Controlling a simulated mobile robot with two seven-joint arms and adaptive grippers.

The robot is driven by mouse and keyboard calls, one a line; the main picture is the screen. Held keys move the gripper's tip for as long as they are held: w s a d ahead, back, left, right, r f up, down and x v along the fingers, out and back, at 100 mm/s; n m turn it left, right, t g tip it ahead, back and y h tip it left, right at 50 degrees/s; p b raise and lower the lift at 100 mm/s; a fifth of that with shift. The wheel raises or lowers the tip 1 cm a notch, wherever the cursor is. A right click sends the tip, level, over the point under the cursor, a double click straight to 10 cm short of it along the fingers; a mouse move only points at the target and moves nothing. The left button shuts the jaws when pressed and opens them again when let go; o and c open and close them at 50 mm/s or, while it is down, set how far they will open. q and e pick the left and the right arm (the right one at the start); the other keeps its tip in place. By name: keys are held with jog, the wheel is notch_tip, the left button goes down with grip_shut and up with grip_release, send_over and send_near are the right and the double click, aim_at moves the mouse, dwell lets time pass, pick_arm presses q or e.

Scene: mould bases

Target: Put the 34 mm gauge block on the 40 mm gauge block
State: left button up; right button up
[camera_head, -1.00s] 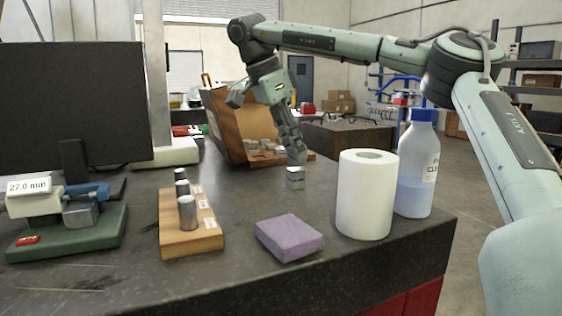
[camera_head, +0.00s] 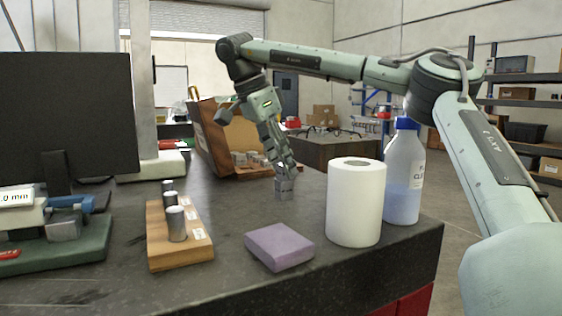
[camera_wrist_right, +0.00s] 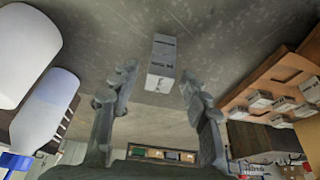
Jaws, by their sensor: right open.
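A small grey steel gauge block or stack (camera_head: 284,191) stands on the dark bench top. A line across it and several dark marks show in the wrist view (camera_wrist_right: 161,62), but I cannot read its size or tell if it is two blocks. My right gripper (camera_head: 284,172) is pointing down at it, with the fingertips at its top in the head view. In the wrist view the right gripper (camera_wrist_right: 158,82) is open, its fingers on either side of the block with gaps. Several other gauge blocks (camera_wrist_right: 283,103) sit in the open wooden case (camera_head: 212,148). My left gripper is out of view.
A paper roll (camera_head: 355,205) and a bottle (camera_head: 404,175) stand right of the block. A purple pad (camera_head: 279,247) lies in front. A wooden stand with metal cylinders (camera_head: 180,252), a measuring device (camera_head: 60,250) and a monitor (camera_head: 65,110) are left. Bench between them is clear.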

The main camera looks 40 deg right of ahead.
jog(key=shift+r, duration=0.1)
jog(key=shift+a+r, duration=0.1)
jog(key=shift+r, duration=0.2)
pick_arm(q)
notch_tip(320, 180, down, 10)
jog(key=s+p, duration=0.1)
jog(key=p, duration=0.3)
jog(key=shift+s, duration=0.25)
pick_arm(e)
jog(key=v, duration=1.1)
jog(key=shift+r, duration=0.2)
